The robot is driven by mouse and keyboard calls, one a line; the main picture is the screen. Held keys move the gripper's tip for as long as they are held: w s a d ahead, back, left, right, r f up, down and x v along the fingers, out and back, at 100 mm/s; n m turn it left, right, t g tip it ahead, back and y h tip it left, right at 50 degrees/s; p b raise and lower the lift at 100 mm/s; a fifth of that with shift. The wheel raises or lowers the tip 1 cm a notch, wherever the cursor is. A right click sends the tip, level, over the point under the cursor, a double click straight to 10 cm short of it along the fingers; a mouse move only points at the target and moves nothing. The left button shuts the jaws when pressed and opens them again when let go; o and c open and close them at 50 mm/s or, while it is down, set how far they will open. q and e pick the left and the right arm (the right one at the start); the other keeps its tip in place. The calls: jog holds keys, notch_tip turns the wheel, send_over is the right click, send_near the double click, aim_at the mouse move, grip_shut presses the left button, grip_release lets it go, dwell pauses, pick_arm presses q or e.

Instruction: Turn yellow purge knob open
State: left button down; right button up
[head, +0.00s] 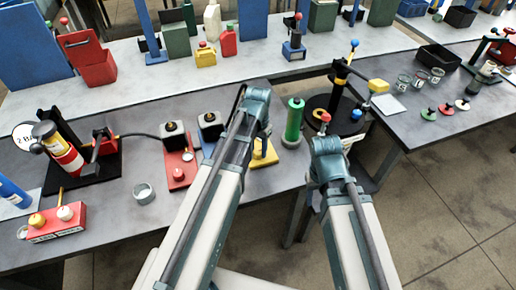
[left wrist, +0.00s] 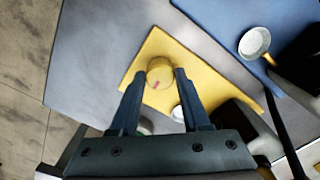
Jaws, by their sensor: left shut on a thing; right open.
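The yellow knob (left wrist: 160,71) is round with a short red mark on its face. It sits on a yellow plate (left wrist: 157,42), which also shows in the head view (head: 270,153) beside my left arm. My left gripper (left wrist: 159,76) is shut on the knob, one finger on each side. In the head view the left gripper (head: 257,138) is mostly hidden by its own wrist, and so is the knob. My right gripper (head: 327,147) is open and away from the plate, right of the green cylinder; its fingers are hard to make out.
A green cylinder (head: 293,122) stands right of the yellow plate. A red plate (head: 179,168) and a blue plate stand close on the left. The bench front between jar and arm is clear.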

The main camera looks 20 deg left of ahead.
aim_at(259, 152)
pick_arm(q)
jog(key=shift+m, duration=0.7)
jog(key=shift+c, duration=1.9)
grip_release()
jog(key=shift+r, duration=0.1)
notch_tip(259, 152, up, 14)
jog(key=p, duration=1.4)
jog(key=shift+f, duration=0.25)
jog(key=s+d+f+b, duration=0.3)
jog(key=s+d, duration=0.2)
jog(key=s, duration=0.2)
jog(key=s+d+f+y+b, duration=0.1)
jog(key=s+d+f+b, duration=0.2)
jog(key=s+d, duration=0.2)
jog(key=shift+s+d+n, duration=0.15)
jog(key=shift+s+n, duration=0.25)
jog(key=shift+s, duration=0.65)
